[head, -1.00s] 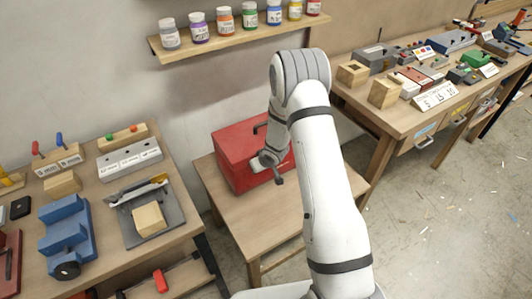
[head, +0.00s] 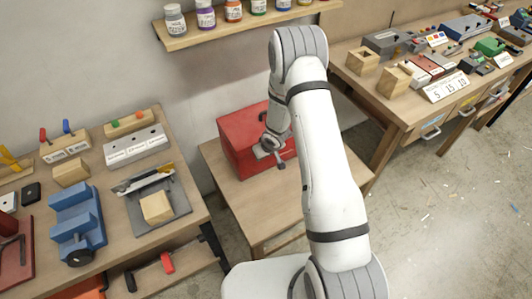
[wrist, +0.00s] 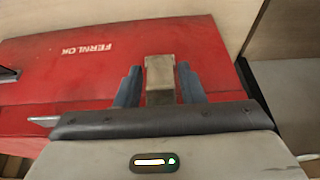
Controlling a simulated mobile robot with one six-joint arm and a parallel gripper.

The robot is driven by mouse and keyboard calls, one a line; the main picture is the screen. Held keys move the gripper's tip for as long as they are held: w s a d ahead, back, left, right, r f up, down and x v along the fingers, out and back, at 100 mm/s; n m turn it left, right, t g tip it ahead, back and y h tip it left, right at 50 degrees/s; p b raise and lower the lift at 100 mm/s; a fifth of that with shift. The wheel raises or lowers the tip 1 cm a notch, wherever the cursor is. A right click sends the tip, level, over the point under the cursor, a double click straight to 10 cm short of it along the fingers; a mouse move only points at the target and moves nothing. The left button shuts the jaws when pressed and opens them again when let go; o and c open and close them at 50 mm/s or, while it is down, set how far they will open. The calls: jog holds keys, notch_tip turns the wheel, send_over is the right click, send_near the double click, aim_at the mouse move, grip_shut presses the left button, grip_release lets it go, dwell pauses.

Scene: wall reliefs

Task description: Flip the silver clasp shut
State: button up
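The red box (head: 240,142), lettered FERNLOK, stands on a small wooden table and also fills much of the wrist view (wrist: 70,85). The silver clasp (wrist: 159,76) is a narrow metal plate on the box, seen between my fingers. Its lower end is hidden behind my gripper body, and I cannot tell whether it is latched. My gripper (wrist: 160,86) is open, one dark finger on each side of the clasp with a thin gap at each. In the head view my gripper (head: 273,158) is at the box's front right; the clasp is not discernible there.
The small table (head: 262,205) has bare top in front of the box. A left bench (head: 120,195) holds a blue vise-like block (head: 76,222) and wooden pieces. A right bench (head: 400,100) carries several tools. A shelf of jars (head: 245,22) is on the wall above.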

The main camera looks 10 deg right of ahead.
jog(key=shift+o, duration=1.1)
jog(key=shift+w, duration=0.1)
jog(key=shift+d+r, duration=0.1)
jog(key=p+v, duration=0.2)
jog(key=v, duration=0.6)
